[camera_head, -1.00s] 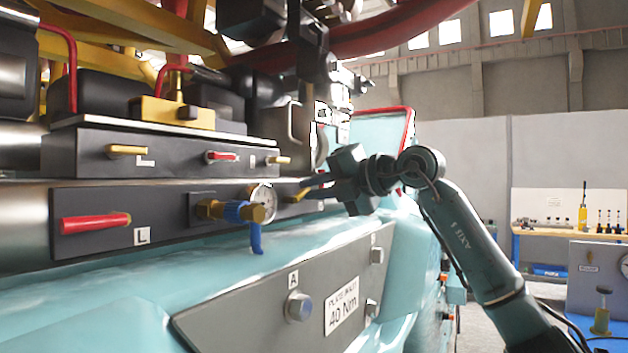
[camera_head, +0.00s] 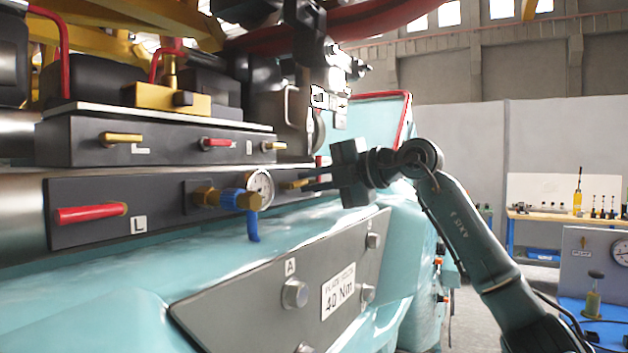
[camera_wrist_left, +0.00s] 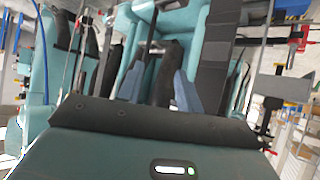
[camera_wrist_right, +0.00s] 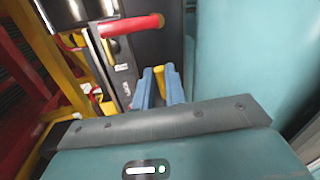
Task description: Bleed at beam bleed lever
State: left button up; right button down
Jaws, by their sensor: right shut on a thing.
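A short yellow lever (camera_head: 296,184) sticks out at the right end of the lower dark panel (camera_head: 90,190). I take it for the beam bleed lever, though I cannot read a label on it. My right gripper (camera_head: 316,184) reaches it from the right with its fingers around it. In the right wrist view, the blue-grey fingers (camera_wrist_right: 164,88) are closed on the yellow lever (camera_wrist_right: 160,78), mostly hidden between them. My left gripper (camera_wrist_left: 160,90) shows only in the left wrist view, its fingers apart, with a dark shape behind them.
The lower panel also bears a red lever (camera_head: 92,213) and a gauge (camera_head: 260,190) with a brass and blue valve. Levers on the upper panel (camera_head: 70,140) are close above. A bolted plate (camera_head: 255,320) lies below. A workbench (camera_head: 560,218) stands at the far right.

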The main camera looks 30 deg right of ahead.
jog(key=c, duration=1.5)
grip_release()
jog(key=shift+o, duration=0.2)
jog(key=shift+s+d, duration=0.1)
jog(key=b+v, duration=0.2)
jog(key=v, duration=1.1)
jog(key=shift+b, duration=0.4)
